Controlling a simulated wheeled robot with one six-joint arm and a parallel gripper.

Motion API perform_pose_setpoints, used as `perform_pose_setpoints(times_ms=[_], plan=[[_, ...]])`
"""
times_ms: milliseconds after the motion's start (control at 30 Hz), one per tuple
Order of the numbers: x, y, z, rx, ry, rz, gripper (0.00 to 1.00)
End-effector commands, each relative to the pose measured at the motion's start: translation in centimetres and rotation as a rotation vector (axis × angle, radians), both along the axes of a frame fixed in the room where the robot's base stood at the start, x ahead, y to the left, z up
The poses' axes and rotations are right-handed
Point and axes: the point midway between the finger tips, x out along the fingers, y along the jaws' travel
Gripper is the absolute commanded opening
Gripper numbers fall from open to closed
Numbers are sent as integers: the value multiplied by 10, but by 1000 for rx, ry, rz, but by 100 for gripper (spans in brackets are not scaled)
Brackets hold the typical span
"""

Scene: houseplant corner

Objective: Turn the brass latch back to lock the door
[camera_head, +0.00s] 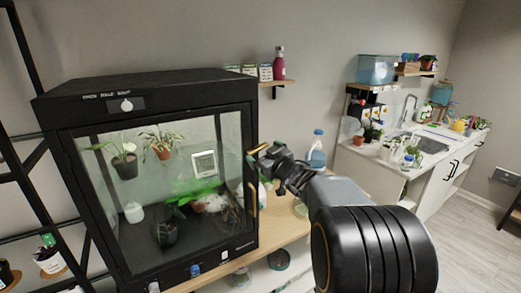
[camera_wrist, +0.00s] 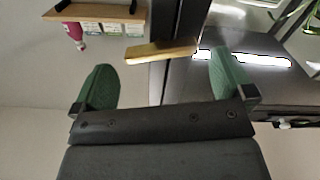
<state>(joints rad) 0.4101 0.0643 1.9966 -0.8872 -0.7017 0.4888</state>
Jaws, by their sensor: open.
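A black glass-fronted plant cabinet (camera_head: 160,95) stands at left, its door looking shut. The brass latch (camera_wrist: 160,50) is a short flat bar at the door's edge. In the wrist view it lies crosswise in the picture, beyond and between my fingertips, with no clear contact. In the head view the latch is mostly hidden by my gripper (camera_head: 262,157), which is at the cabinet's right front edge. My gripper (camera_wrist: 160,72) has green fingers spread wide and is empty. A vertical brass handle (camera_head: 253,198) is on the door below it.
A small wall shelf (camera_head: 275,84) with packets and a pink bottle (camera_head: 279,62) is above. A sink counter (camera_head: 400,165) stands at right, with bare floor before it.

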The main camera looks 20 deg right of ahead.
Motion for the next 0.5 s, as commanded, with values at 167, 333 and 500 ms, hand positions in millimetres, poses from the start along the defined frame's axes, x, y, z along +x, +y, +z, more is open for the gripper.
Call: perform_pose_setpoints(times_ms=[167, 333, 500], plan=[[18, 2, 1, 1, 0, 1, 100], [25, 3, 0, -1, 1, 0, 100], [27, 3, 0, 0, 0, 0, 100]])
